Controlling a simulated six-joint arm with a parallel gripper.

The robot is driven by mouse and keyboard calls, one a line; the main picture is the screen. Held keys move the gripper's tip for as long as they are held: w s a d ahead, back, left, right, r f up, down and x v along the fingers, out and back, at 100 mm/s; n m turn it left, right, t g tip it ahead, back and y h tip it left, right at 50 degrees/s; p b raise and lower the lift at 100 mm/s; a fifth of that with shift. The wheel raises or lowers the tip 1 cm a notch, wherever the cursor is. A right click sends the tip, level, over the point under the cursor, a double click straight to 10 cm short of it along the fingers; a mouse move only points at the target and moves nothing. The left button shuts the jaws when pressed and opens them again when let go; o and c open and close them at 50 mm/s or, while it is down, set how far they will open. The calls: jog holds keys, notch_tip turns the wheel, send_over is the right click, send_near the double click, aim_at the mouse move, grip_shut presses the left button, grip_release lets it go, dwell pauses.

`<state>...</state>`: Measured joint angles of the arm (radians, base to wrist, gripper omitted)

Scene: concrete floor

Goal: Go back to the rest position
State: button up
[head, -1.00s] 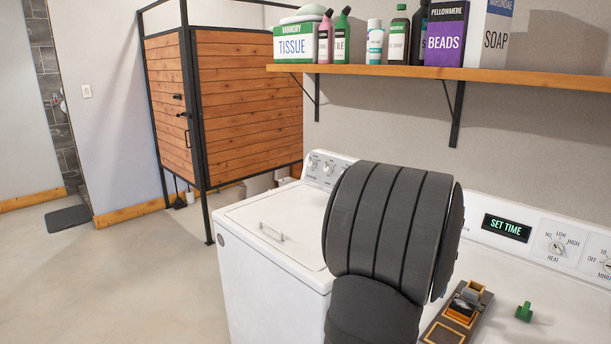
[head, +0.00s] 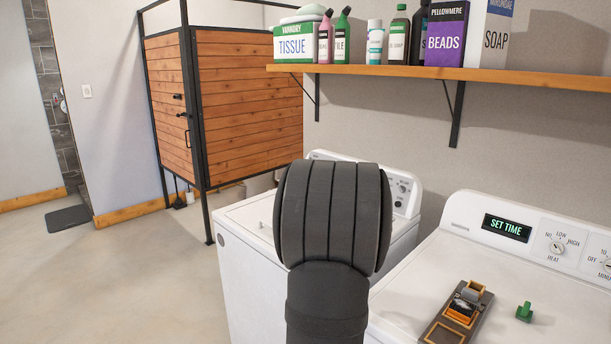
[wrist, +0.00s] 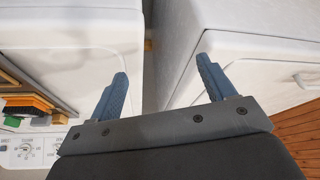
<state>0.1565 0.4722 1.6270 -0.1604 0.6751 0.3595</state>
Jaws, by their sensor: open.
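My gripper (wrist: 160,88) shows in the wrist view with its two blue-grey fingers spread wide apart. Nothing is between them. Behind the fingers are the white tops of two machines with a gap between them. In the head view my dark grey arm stands in front of the left white washer (head: 248,222), and the gripper itself is hidden there. The arm covers part of the washer's lid and control panel.
A wooden shelf (head: 420,72) with bottles and boxes hangs above. A wood-panelled stall (head: 250,105) stands behind left. The floor (head: 120,270) at left is clear.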

jog(key=a+f+n+y, duration=0.1)
jog(key=a+f+n, duration=0.1)
jog(key=a+f, duration=0.3)
jog(key=a, duration=0.4)
jog(key=shift+a+f, duration=0.25)
dwell(1.9)
